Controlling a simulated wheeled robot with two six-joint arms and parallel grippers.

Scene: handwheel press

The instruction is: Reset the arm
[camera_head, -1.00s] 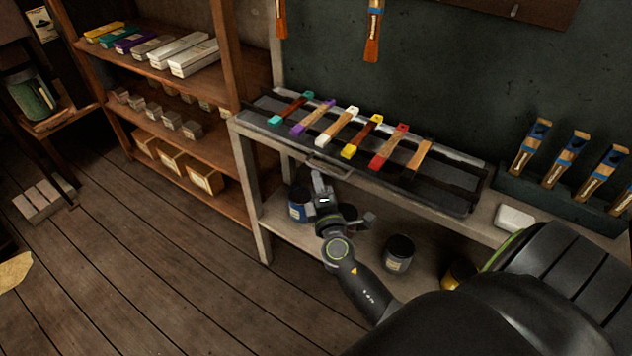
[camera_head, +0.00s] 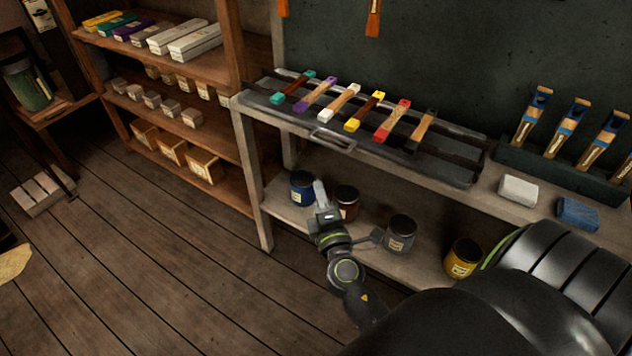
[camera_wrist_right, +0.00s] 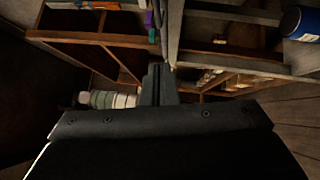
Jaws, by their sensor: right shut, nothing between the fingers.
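My right gripper (camera_head: 322,196) shows in the head view, shut and empty. It is in front of the workbench's lower shelf, between a blue jar (camera_head: 303,188) and a brown-red jar (camera_head: 346,203) as seen. Its closed fingers also show in the right wrist view (camera_wrist_right: 158,84), with nothing between them. My right arm runs from the lower right up to the gripper. On the bench, a dark tray (camera_head: 458,172) with a handle holds several brushes with coloured ends. My left gripper is not in view.
A grey jar (camera_head: 400,234) and a yellow jar (camera_head: 462,258) stand on the lower shelf, close to my arm. A white block (camera_head: 518,190) and a blue block (camera_head: 578,213) lie on the bench. Wooden shelves (camera_head: 170,118) stand at left.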

